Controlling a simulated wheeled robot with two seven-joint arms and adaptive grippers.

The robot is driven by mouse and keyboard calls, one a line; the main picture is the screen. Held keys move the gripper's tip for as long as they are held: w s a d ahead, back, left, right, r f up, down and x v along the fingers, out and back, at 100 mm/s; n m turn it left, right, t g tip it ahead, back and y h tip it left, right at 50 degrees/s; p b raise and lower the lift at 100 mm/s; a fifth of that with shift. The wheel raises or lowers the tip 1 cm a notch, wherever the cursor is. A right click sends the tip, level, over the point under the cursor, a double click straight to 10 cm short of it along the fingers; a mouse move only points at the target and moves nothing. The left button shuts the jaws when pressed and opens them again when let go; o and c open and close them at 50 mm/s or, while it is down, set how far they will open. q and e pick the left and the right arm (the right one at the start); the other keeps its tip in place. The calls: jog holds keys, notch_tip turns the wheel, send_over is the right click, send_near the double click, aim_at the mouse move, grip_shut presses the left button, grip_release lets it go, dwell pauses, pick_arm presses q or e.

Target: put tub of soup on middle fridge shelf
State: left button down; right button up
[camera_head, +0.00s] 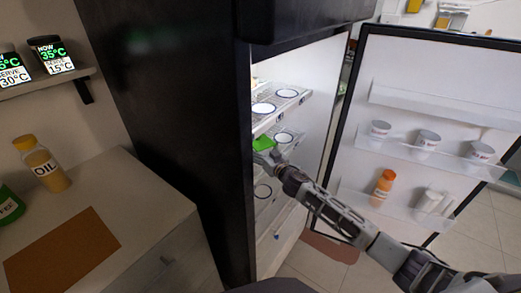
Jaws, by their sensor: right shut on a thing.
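The fridge stands open in the middle of the head view, with its shelves lit inside. A green object (263,143), which looks like the tub of soup, is at the front of the fridge opening, near the middle shelf (284,150). My right gripper (268,156) is shut on it, reaching in from the lower right. The fingers and much of the tub are small and partly hidden by the fridge's dark side edge. I cannot tell whether the tub touches the shelf. My left gripper is not in view.
The open fridge door (410,110) stands at the right, with several white tubs and an orange-capped bottle (384,187) on its racks. Round white-rimmed markings or plates lie on the shelves. A counter with an oil bottle (42,164) is at the left.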

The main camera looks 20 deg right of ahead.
jog(key=o, duration=1.3)
